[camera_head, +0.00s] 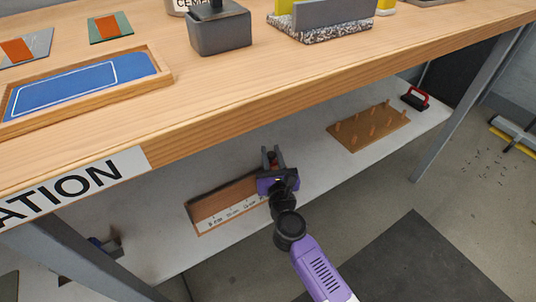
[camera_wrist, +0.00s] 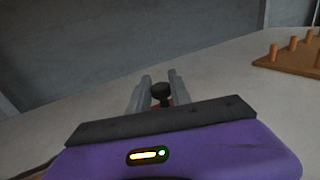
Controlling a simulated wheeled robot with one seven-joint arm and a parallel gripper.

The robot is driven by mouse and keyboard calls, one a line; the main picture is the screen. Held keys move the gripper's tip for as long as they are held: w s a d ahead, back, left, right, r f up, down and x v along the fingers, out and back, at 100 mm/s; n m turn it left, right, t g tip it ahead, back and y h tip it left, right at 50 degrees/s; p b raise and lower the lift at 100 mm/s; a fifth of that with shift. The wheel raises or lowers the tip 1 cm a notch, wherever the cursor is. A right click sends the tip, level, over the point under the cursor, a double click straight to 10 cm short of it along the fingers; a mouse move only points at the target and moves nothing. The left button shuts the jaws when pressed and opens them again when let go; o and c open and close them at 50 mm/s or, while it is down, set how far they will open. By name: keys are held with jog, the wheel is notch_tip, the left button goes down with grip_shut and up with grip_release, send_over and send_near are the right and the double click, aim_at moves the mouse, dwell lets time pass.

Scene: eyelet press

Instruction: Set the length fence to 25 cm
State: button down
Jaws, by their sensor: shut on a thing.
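The length fence is a wooden board (camera_head: 205,203) on the white lower shelf, with a pale scale strip (camera_head: 228,213) of printed marks along its front. The scale's numbers are too small to read surely. My gripper (camera_head: 271,158) is at the right end of the board, reaching over it. In the wrist view my gripper's grey fingers (camera_wrist: 160,92) are shut on a dark round knob (camera_wrist: 161,91), with a reddish part just below it. The slider under the knob and the scale near it are mostly hidden by my gripper.
A wooden peg board (camera_head: 368,127) and a red-handled thing (camera_head: 415,97) stand to the right on the shelf (camera_head: 310,185). The table edge (camera_head: 250,112) overhangs the shelf. A table leg (camera_head: 440,140) stands at the right. The shelf between fence and peg board is clear.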

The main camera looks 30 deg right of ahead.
jog(key=c, duration=1.2)
grip_release()
jog(key=shift+d, duration=0.35)
jog(key=shift+o, duration=0.2)
jog(key=shift+a, duration=0.1)
jog(key=shift+s+a, duration=0.1)
jog(key=shift+s, duration=0.1)
jog(key=p+v, duration=0.1)
jog(key=v, duration=0.6)
jog(key=shift+s, duration=0.2)
